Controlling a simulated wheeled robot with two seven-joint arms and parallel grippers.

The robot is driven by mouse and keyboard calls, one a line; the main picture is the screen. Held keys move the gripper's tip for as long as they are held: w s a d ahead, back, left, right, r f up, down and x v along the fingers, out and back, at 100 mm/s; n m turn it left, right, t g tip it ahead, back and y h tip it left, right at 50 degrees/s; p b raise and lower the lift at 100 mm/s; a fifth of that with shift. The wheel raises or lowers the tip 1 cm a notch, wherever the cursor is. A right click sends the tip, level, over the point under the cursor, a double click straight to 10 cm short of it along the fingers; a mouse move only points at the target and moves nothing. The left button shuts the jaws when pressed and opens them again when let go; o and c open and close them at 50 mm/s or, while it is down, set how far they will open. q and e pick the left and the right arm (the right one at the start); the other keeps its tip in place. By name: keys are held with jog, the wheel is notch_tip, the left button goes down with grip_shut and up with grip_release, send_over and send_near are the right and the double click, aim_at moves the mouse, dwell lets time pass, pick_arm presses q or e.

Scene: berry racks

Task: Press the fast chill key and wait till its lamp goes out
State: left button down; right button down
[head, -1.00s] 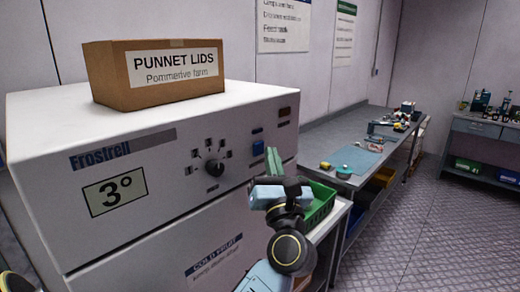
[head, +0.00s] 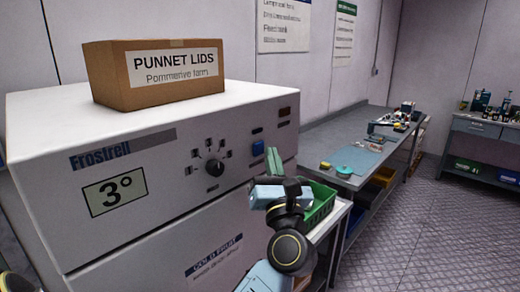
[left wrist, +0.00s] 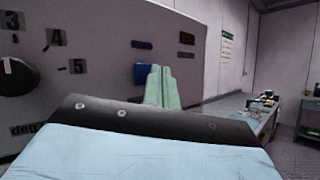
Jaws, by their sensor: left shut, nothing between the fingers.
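The white chiller (head: 130,240) marked Frostrell fills the left of the head view and its display reads 3°. A blue key (head: 257,147) sits on its panel, right of the round dial (head: 214,168); it also shows in the left wrist view (left wrist: 140,74). A small dark reddish-brown window (head: 285,111), perhaps the lamp, is up and right of the key and looks unlit. My left gripper (head: 272,150) is shut and empty, its green fingers just right of the key. I cannot tell whether they touch the panel. My right gripper is out of view.
A cardboard box (head: 150,88) labelled PUNNET LIDS stands on the chiller. A green crate (head: 320,207) is just right of my left gripper. A grey bench (head: 325,135) with small items runs along the wall. The floor at right is clear.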

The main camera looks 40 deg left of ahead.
pick_arm(q)
jog(key=shift+a, duration=0.15)
jog(key=shift+a, duration=0.3)
jog(key=shift+w+a, duration=0.1)
jog(key=shift+a, duration=0.35)
dwell(0.8)
jog(key=shift+d, duration=0.85)
jog(key=shift+s+d+b, duration=0.15)
jog(key=shift+d+b, duration=0.15)
jog(key=shift+d, duration=1)
jog(key=shift+s+d+b, duration=0.1)
jog(key=shift+d+b, duration=0.15)
jog(key=shift+d, duration=1)
